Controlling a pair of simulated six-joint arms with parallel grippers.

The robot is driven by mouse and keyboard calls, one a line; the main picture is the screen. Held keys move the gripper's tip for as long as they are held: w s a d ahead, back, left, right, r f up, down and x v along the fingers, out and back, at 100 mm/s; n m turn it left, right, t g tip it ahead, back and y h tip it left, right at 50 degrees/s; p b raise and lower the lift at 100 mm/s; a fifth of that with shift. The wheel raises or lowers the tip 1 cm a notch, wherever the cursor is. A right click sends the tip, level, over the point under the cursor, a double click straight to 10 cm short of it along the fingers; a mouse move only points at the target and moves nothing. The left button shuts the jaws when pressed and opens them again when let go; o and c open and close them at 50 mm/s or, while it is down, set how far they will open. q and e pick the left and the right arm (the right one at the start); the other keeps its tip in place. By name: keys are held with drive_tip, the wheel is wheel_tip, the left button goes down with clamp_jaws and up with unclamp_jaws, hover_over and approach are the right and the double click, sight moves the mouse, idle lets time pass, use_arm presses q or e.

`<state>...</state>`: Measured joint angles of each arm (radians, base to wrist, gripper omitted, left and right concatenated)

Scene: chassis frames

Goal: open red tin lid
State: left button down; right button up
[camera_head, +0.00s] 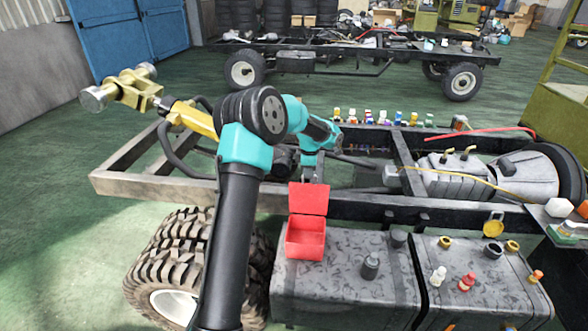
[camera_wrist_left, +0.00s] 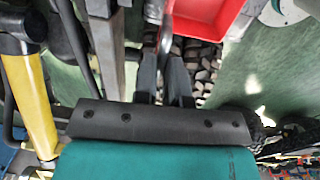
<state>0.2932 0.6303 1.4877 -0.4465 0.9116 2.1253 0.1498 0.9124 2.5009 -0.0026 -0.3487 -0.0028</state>
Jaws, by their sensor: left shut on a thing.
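The red tin (camera_head: 305,240) sits beside the chassis rail at the left end of the grey tank. Its lid (camera_head: 309,198) stands raised at the back, so the tin is open. My left gripper (camera_head: 309,178) reaches down from behind, at the lid's top edge, and is shut on the lid. Its jaws are small and partly hidden in the head view. In the left wrist view, the two dark fingers (camera_wrist_left: 164,65) point up toward the red surface (camera_wrist_left: 205,15), which is cut by the top edge. My right gripper is not in view.
The chassis rail (camera_head: 145,187) runs behind the tin. The grey tank (camera_head: 345,285) carries a dark cap (camera_head: 371,265) to the tin's right. A large tyre (camera_head: 165,255) is at the left. Small coloured bottles (camera_head: 385,117) line the far rail. A yellow crank-like part (camera_head: 135,92) stands at upper left.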

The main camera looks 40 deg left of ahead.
use_arm(q)
drive_tip(key=shift+s, duration=0.1)
drive_tip(key=c, duration=1.2)
unclamp_jaws()
drive_tip(key=r, duration=1.7)
drive_tip(key=shift+s+d+r, duration=0.2)
drive_tip(key=shift+s+d, duration=0.1)
drive_tip(key=shift+s, duration=0.05)
drive_tip(key=shift+f, duration=0.1)
